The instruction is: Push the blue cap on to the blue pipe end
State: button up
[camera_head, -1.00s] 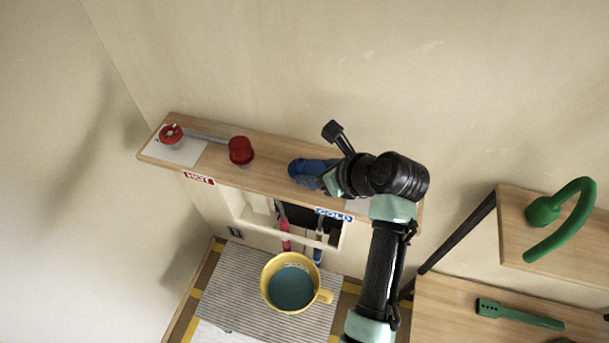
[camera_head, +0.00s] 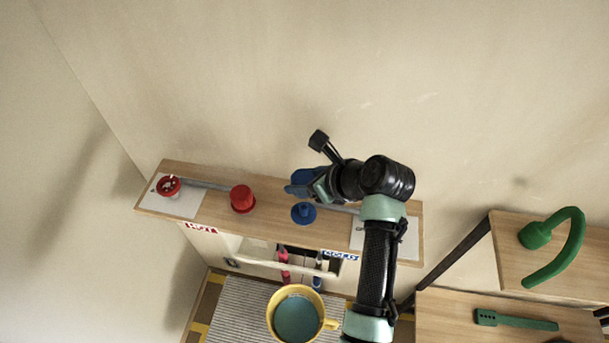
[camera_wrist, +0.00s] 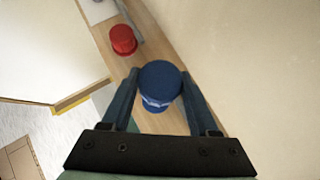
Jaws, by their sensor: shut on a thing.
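My gripper (camera_head: 303,186) is shut on the blue cap (camera_wrist: 160,82). The wrist view shows the round cap between the fingertips. In the head view the cap is partly hidden by my blue fingers. The blue pipe end (camera_head: 303,213), a round flange with a narrower upright part, stands uncovered on the wooden shelf. In the head picture, the held cap appears just above the pipe end and apart from it. The exact height gap is hard to tell.
A red cap (camera_head: 243,198) stands to the left on the shelf (camera_head: 215,207), with a red valve wheel (camera_head: 168,187) beyond it. A yellow mug (camera_head: 297,314) is below the shelf. A wall rises behind. A green curved lamp-like thing (camera_head: 555,245) is at right.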

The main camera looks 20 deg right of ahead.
aim_at(304, 206)
jog(key=shift+s+f+b, duration=0.1)
jog(key=shift+f+b, duration=1.45)
jog(key=shift+f, duration=1.25)
jog(key=shift+p, duration=1.35)
jog(key=shift+f+b, duration=1.1)
jog(key=shift+f, duration=1.1)
jog(key=o, duration=1.4)
jog(key=shift+r, duration=0.1)
jog(key=b+v, duration=0.2)
jog(key=v, duration=1.1)
